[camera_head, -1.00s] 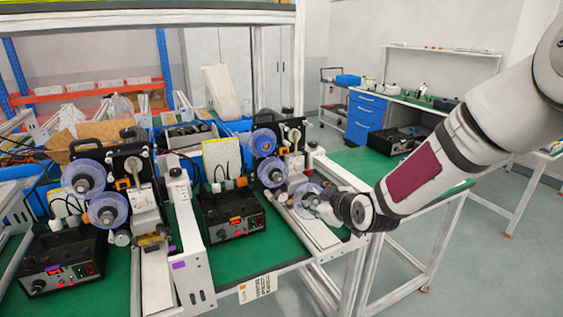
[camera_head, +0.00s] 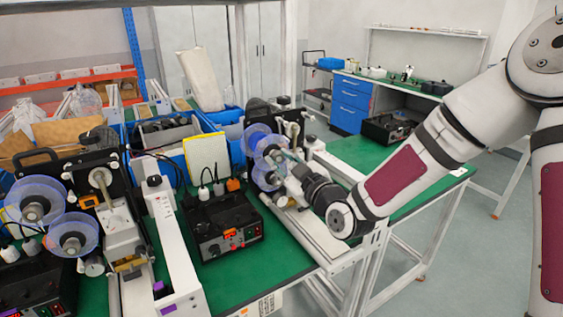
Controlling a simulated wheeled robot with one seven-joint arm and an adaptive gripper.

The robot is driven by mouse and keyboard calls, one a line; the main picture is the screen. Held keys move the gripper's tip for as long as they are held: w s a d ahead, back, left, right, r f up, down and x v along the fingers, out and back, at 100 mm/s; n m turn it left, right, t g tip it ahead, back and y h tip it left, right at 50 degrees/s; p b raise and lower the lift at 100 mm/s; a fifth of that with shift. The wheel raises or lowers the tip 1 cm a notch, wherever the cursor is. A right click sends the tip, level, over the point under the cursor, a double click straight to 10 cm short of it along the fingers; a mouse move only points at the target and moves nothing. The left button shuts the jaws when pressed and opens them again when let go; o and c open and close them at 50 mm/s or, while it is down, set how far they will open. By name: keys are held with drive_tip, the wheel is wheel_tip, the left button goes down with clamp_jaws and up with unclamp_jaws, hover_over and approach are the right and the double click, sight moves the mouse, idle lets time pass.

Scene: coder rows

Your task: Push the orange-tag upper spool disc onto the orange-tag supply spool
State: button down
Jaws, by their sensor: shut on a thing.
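The right-hand coder carries clear discs with blue rims. The upper one (camera_head: 254,131) sits at the back and the lower one (camera_head: 264,180) below it. Another clear disc (camera_head: 272,149) shows between and in front of them, partly overlapping both; I take it as the upper spool disc. My gripper (camera_head: 292,170) is shut on this disc from the right, at the coder's face. The fingers are small and partly hidden by the wrist. I cannot tell whether the held disc touches a spool. Its orange tag is too small to make out.
A black control box (camera_head: 223,222) stands on the green bench in front. A second coder with two discs (camera_head: 72,233) stands left, past a white rail (camera_head: 172,245). A metal rail (camera_head: 310,228) lies below my wrist. Blue bins (camera_head: 208,150) are behind.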

sight(272, 153)
drive_tip(key=shift+b+x, duration=0.7)
drive_tip(key=shift+x, duration=1.3)
drive_tip(key=shift+w+a+b, duration=0.3)
drive_tip(key=shift+w+b, duration=0.25)
idle(0.6)
drive_tip(key=c, duration=1.2)
unclamp_jaws()
drive_tip(key=shift+s, duration=0.15)
